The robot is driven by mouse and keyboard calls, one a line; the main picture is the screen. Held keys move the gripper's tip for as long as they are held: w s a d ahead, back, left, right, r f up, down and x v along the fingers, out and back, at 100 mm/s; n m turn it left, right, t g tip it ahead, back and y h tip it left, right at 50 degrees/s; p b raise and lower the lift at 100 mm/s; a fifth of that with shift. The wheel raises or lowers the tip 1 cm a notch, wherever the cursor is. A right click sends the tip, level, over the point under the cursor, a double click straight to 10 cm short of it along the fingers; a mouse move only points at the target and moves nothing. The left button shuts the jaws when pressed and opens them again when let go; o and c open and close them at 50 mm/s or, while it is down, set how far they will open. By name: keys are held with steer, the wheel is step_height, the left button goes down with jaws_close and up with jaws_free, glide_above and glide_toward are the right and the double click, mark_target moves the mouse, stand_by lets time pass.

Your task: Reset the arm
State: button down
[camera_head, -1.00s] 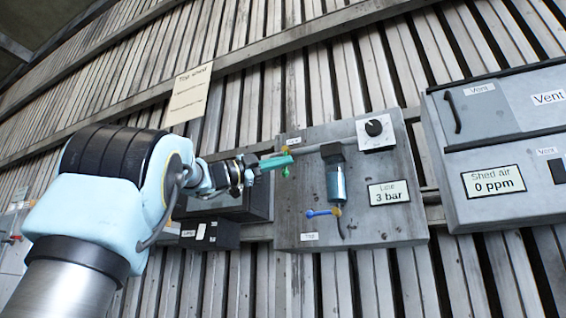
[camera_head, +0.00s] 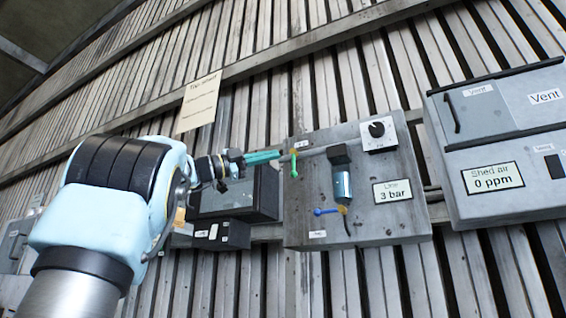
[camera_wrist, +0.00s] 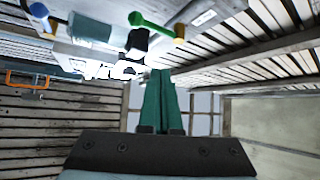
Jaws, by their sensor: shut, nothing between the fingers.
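My gripper (camera_head: 263,157) is at the end of my raised arm, left of centre in the head view. Its green fingers are together with nothing between them; in the wrist view the fingers (camera_wrist: 159,100) also point forward, closed. The tips are just left of the grey panel (camera_head: 375,222), near the valve with the green handle (camera_head: 294,165), with a small gap seen between them. The green handle hangs down. In the wrist view the green handle (camera_wrist: 152,24) shows above the fingers, apart from them.
The grey panel also carries a blue handle (camera_head: 326,211), a black knob (camera_head: 376,129) and a "3 bar" label (camera_head: 392,191). A vent box (camera_head: 510,205) reading "0 ppm" is at right. A dark box (camera_head: 265,190) sits behind my gripper. A paper sign (camera_head: 198,102) hangs above.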

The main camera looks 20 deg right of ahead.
steer(key=shift+a, duration=0.3)
stand_by(0.4)
